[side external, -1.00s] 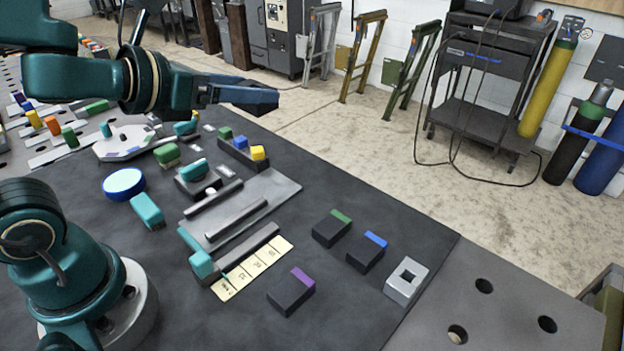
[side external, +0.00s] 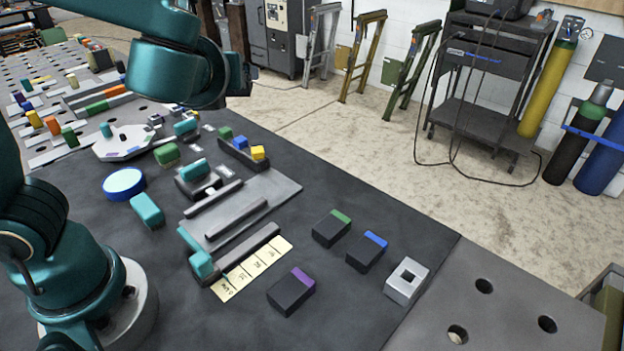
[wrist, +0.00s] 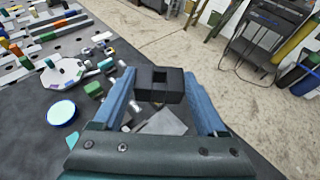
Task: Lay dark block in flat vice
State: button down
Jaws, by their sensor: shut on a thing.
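My gripper (wrist: 160,84) is shut on a dark block (wrist: 160,93) with a square opening, held between the blue fingertips in the wrist view. In the side view my arm hides the fingers and the block. A flat grey plate with dark parallel bars and a teal handle, which looks like the flat vice (side external: 283,187), lies on the dark mat. Part of the grey plate (wrist: 168,122) shows below the held block in the wrist view. The block is in the air, apart from the plate.
Dark blocks with green (side external: 331,229), blue (side external: 366,252) and purple (side external: 291,292) tops stand right of the plate. A light grey block with a square hole (side external: 406,281) is near the mat edge. A blue disc (side external: 123,184) and teal block (side external: 147,211) lie left.

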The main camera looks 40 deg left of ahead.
jog(key=shift+s+d+f+n+g+y, duration=0.1)
jog(key=shift+s+f+n+g+y, duration=0.55)
jog(key=shift+f+n+g, duration=1.85)
jog(key=shift+s+f+n+g+y, duration=0.5)
jog(key=shift+s+f+g+y, duration=0.2)
jog(key=shift+f, duration=3.65)
jog(key=shift+s+d+f+n+g+y, duration=0.1)
jog(key=shift+s+f+n+g+y, duration=0.55)
jog(key=shift+f+n+g, duration=1.85)
jog(key=shift+f+m+t, duration=0.9)
jog(key=shift+f+m, duration=0.1)
jog(key=shift+f, duration=0.45)
grip_release()
jog(key=shift+v, duration=2.55)
